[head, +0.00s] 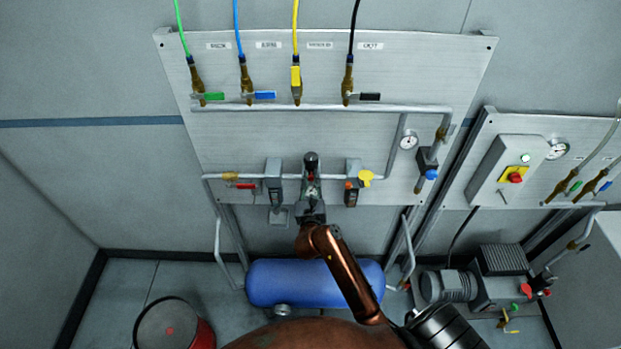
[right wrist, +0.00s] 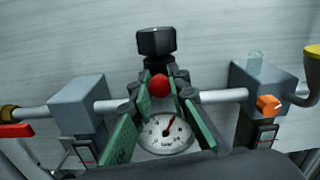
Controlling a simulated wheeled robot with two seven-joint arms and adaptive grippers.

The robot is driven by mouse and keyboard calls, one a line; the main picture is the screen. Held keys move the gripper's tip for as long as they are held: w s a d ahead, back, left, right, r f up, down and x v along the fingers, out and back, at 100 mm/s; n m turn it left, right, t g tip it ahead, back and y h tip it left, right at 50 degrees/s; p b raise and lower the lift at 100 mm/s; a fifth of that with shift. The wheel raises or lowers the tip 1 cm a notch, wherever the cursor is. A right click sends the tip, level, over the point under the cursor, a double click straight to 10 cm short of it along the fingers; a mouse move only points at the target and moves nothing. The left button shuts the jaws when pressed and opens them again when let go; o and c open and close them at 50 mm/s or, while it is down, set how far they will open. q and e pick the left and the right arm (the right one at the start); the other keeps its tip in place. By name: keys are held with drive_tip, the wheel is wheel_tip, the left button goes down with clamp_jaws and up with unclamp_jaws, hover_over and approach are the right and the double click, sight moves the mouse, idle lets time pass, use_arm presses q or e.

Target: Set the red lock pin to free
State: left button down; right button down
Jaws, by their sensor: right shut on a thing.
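The red lock pin (right wrist: 159,85) shows as a small round red head in the right wrist view, just below a black knob (right wrist: 156,42) on the pipe. My right gripper (right wrist: 160,93) has its green-padded fingers closed on the pin from both sides. A white round gauge (right wrist: 166,134) lies between the fingers, lower in the view. In the head view my right gripper (head: 312,181) is at the middle of the panel, below the black knob (head: 311,160), and largely hides the pin. The pin's shaft and its seat are hidden. My left gripper is not in view.
Grey units (right wrist: 77,104) and (right wrist: 262,88) flank the gripper closely on the pipe. A red-handled valve (head: 245,186) is left, a yellow knob (head: 365,178) right. A blue tank (head: 270,282) lies below. A red-sided drum (head: 204,335) stands on the floor at left.

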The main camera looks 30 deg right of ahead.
idle(0.3)
drive_tip(key=shift+p+v, duration=0.8)
drive_tip(key=shift+v, duration=0.2)
drive_tip(key=c, duration=2)
unclamp_jaws()
drive_tip(key=shift+o, duration=1)
drive_tip(key=v, duration=1.2)
drive_tip(key=shift+d, duration=0.1)
